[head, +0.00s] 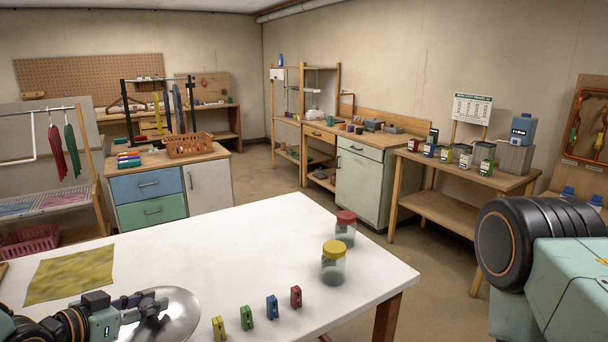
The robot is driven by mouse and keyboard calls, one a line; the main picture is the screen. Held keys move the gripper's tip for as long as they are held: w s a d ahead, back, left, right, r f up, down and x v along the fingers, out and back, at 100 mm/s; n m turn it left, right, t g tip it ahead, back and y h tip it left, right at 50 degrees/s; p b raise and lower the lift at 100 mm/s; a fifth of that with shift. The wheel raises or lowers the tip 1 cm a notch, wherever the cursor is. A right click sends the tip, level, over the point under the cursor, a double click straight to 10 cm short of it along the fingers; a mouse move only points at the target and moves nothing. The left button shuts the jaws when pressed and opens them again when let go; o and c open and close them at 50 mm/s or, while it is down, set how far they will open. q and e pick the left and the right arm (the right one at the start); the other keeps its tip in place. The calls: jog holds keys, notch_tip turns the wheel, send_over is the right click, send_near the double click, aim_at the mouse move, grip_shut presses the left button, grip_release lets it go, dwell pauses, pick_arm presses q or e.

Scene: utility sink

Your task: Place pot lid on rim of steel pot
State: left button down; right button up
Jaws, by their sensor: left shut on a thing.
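A round, shiny steel pot lid (182,322) is at the bottom left of the head view, over the white table, its lower part cut off by the frame edge. My left gripper (154,304) reaches in from the left and is shut on the lid. Its fingers cover part of the lid's middle. I cannot tell whether the lid touches the table. I cannot make out a steel pot in this view. My right gripper is out of view.
On the white table (215,255) lie a yellow-green cloth (70,273) and several coloured clips (247,317). Two jars, one yellow-capped (334,262) and one red-capped (345,228), stand near its right edge. The table's middle is clear. A drawer cabinet (148,188) stands behind.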

pick_arm(q)
jog(key=s+d+f+m+g+h+b, duration=0.4)
jog(key=s+d+f+b, duration=0.8)
jog(key=f+b, duration=0.4)
jog(key=shift+s+d+f+m+h+b, duration=0.15)
jog(key=shift+s+d+m+h+b, duration=0.35)
jog(key=shift+m, duration=0.4)
jog(key=shift+s+a, duration=0.1)
jog(key=shift+a, duration=0.05)
jog(key=shift+d, duration=0.2)
